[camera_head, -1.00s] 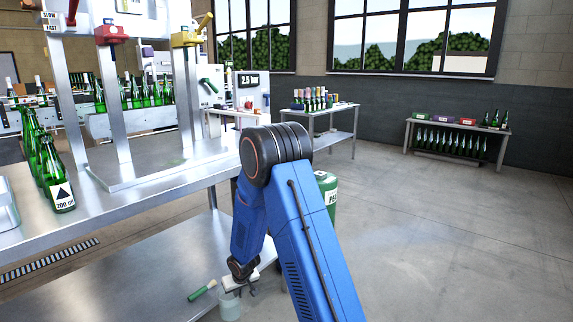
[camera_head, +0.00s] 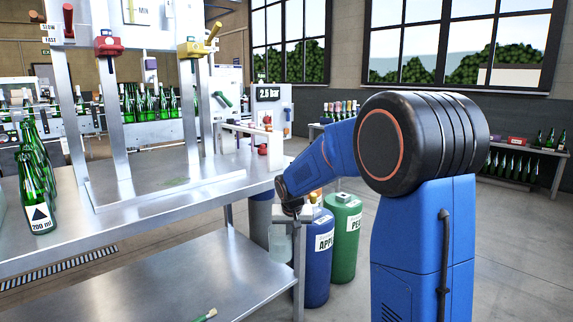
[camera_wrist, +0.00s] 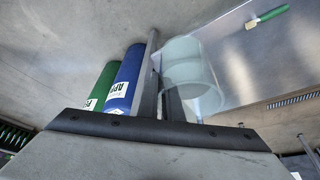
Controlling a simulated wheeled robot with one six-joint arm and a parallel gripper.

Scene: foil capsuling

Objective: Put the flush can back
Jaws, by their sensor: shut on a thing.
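The flush can is a pale, see-through vessel (camera_head: 280,243) hanging just below my gripper (camera_head: 291,213) in the head view, by the right end of the steel bench. In the wrist view the can (camera_wrist: 192,75) sits against the right-hand finger, and its round rim and clear wall show. My gripper (camera_wrist: 162,90) is shut on it; the exact grip point is hard to make out. The can appears held in the air. Its resting place cannot be told from these frames.
The steel bench (camera_head: 120,205) has a lower shelf (camera_head: 190,280) with a green-handled brush (camera_head: 207,315). Green bottles (camera_head: 37,190) stand at its left. A blue drum (camera_head: 318,262) and a green drum (camera_head: 343,235) stand beyond the can. Floor at right is open.

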